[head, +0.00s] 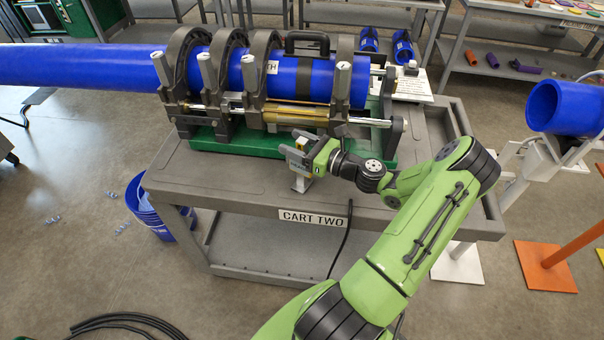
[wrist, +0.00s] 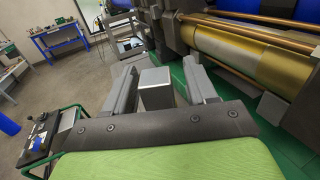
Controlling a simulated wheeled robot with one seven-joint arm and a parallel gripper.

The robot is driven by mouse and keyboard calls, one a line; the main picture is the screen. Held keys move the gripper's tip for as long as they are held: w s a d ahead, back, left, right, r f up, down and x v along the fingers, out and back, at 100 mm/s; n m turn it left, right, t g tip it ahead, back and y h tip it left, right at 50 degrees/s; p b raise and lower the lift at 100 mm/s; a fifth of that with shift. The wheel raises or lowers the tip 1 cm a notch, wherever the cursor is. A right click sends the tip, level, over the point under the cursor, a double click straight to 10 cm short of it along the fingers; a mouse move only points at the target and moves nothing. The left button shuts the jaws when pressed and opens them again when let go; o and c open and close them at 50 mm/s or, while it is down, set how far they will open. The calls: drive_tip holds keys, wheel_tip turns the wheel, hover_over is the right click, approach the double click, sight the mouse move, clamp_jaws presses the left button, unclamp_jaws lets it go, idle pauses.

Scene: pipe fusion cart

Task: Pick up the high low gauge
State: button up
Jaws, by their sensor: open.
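A small upright block, light on top and grey on its near face, stands between my fingers in the wrist view; I take it to be the high low gauge (wrist: 155,80). In the head view the pale lower part of the gauge (head: 301,184) shows on the cart top, below my gripper (head: 297,155); its upper part is hidden by the fingers. My gripper is open, with one finger on each side of the gauge (wrist: 160,92). A gap shows between the gauge and the fingers in the wrist view.
The grey cart (head: 220,190), labelled CART TWO, carries the fusion machine (head: 270,90) on a green base, close behind my gripper. A long blue pipe (head: 80,66) runs through its clamps. The cart top left of the gauge is clear. A blue bucket (head: 150,212) stands on the floor.

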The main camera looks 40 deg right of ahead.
clamp_jaws()
drive_tip(key=shift+r, duration=0.1)
idle(0.3)
